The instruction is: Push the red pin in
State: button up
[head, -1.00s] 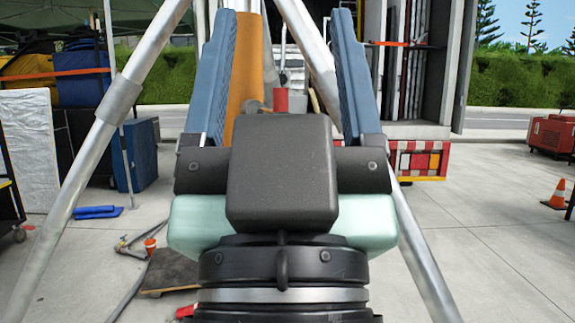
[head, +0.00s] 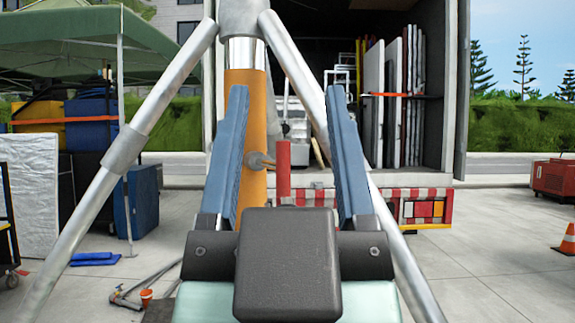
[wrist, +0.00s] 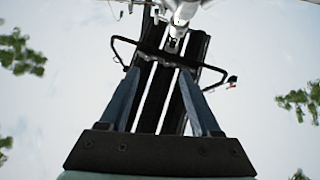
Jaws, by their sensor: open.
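The red pin (head: 283,168) shows in the head view as an upright red cylinder, just right of an orange post (head: 246,115). A small metal knob (head: 262,160) sticks out of the post's side towards it. My gripper (head: 287,92) is open and empty, its two blue fingers pointing up on either side of the red pin in the picture. I see no contact between fingers and pin. In the wrist view my gripper (wrist: 160,74) is open, and I cannot make out the pin there.
Silver tripod legs (head: 150,105) slope down on both sides of my gripper. A truck (head: 462,80) with an open cargo bay stands behind. Blue cases (head: 142,200) stand at left, an orange cone (head: 566,241) at right. The paved ground at right is mostly clear.

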jog(key=shift+w+r+p, duration=0.15)
jog(key=shift+w+p, duration=0.3)
jog(key=shift+p, duration=0.1)
jog(key=shift+c, duration=1.2)
jog(key=w+m+g+y+p, duration=0.1)
jog(key=w+p, duration=0.1)
jog(key=p, duration=0.1)
jog(key=w+m+g+y+p, duration=0.1)
jog(key=w+m+p, duration=0.1)
jog(key=p, duration=0.1)
jog(key=w+m+g+p, duration=0.1)
jog(key=w+m+p, duration=0.1)
jog(key=p, duration=0.1)
jog(key=shift+w+d+f+g+y+p, duration=0.2)
jog(key=shift+f+g+y+p, duration=0.15)
jog(key=shift+g+y+p, duration=0.05)
grip_shut()
jog(key=m+g+y+p, duration=0.4)
jog(key=m+g+p, duration=0.3)
jog(key=m+p, duration=2.15)
send_near(286, 170)
jog(key=shift+n, duration=0.85)
jog(key=p+x, duration=0.5)
jog(key=shift+w+a, duration=0.1)
jog(key=shift+w, duration=0.05)
jog(key=shift+p+x, duration=0.35)
jog(key=shift+x, duration=0.4)
